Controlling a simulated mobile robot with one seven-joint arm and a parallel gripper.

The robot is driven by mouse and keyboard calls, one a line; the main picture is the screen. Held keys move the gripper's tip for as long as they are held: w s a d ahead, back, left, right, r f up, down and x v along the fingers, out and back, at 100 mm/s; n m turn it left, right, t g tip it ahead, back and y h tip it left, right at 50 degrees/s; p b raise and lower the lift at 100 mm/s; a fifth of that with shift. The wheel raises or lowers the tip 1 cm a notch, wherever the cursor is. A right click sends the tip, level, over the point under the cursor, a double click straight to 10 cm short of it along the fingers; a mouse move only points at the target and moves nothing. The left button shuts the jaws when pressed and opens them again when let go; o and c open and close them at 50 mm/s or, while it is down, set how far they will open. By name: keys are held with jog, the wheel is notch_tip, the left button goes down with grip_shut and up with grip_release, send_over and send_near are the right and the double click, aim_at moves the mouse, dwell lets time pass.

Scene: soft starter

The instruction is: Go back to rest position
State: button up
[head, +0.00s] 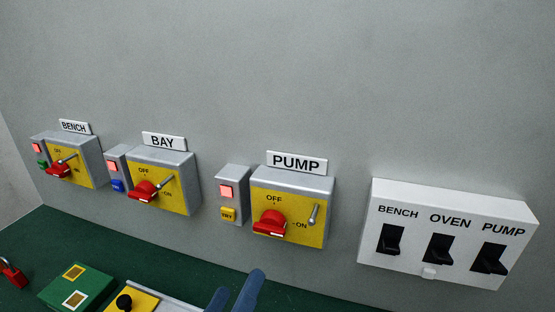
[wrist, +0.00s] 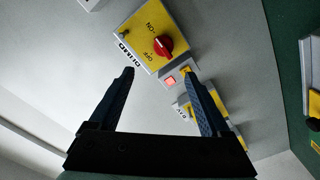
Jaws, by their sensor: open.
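My gripper (wrist: 160,75) is open and empty in the wrist view, its two dark blue fingers spread apart in front of the wall. Its blue fingertips (head: 236,292) also show at the bottom edge of the head view, below the pump switch box (head: 315,225). That yellow-faced box has a red knob (head: 269,223) and a silver toggle, and it shows in the wrist view with its red knob (wrist: 163,46) beyond the fingers. The fingers appear apart from the box. The rest of the arm is out of view in the head picture.
Bay (head: 180,190) and bench (head: 85,170) switch boxes are on the wall at left. A white panel (head: 375,254) with three black rockers is at right. On the green bench lie a red padlock (head: 13,272), a green box (head: 60,282) and a yellow box with a black knob (head: 143,300).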

jog(key=w+d+r+m+t+y+p, duration=0.1)
jog(key=w+d+r+m+t+p, duration=0.15)
jog(key=r, duration=0.95)
jog(key=w+d+r+m+t+y+p, duration=0.1)
jog(key=w+r+m+t+p, duration=0.15)
jog(key=r, duration=0.85)
jog(key=s+d+r+m+t+y+p, duration=0.1)
jog(key=s+r+t+p, duration=0.1)
jog(key=r, duration=0.8)
jog(key=s+d+r+t+y+p, duration=0.1)
jog(key=s+d+r+t+p, duration=0.1)
jog(key=r, duration=0.8)
jog(key=shift+s+d+r+m+t, duration=0.3)
jog(key=shift+s+m+t, duration=0.15)
jog(key=shift+s, duration=0.45)
